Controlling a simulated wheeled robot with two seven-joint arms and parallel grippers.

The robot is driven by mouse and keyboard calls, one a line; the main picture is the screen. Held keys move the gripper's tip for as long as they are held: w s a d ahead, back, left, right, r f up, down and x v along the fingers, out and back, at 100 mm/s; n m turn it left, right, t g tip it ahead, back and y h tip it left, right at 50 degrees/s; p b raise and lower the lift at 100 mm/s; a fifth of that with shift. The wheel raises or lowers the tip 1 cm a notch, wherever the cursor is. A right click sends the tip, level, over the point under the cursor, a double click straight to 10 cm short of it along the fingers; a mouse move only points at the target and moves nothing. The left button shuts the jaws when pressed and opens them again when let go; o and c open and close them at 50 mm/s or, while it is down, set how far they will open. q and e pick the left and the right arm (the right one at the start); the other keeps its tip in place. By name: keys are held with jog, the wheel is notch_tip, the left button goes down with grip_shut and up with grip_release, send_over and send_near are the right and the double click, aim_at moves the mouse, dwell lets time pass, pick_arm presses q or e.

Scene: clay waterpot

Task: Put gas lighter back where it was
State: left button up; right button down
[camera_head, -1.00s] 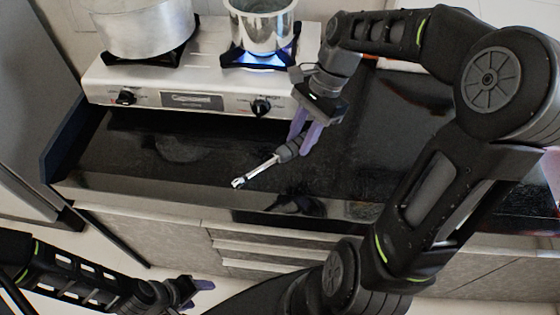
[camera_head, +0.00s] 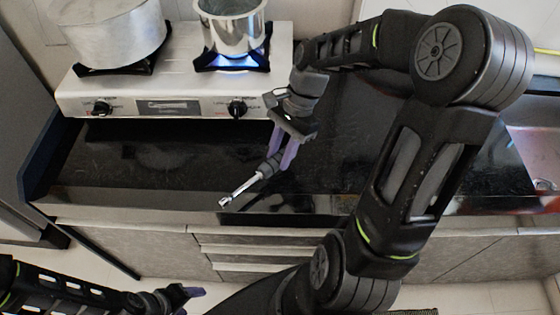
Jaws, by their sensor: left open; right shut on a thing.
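The gas lighter (camera_head: 243,187) has a silver tube and a dark handle. My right gripper (camera_head: 280,158) is shut on its handle, with the purple fingers around it. The lighter is tilted, its metal tip pointing down and left, over the front part of the black counter; I cannot tell whether the tip touches the counter. My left gripper (camera_head: 196,292) is open and empty at the bottom of the view, low in front of the cabinets.
A sink (camera_head: 535,150) is at the right. The counter before the stove is clear.

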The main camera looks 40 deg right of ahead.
jog(key=shift+f, duration=1.85)
jog(key=shift+s+f, duration=0.1)
jog(key=shift+f, duration=0.1)
jog(key=c, duration=1.1)
grip_release()
jog(key=shift+r, duration=0.1)
jog(key=v, duration=1.2)
jog(key=shift+r, duration=0.15)
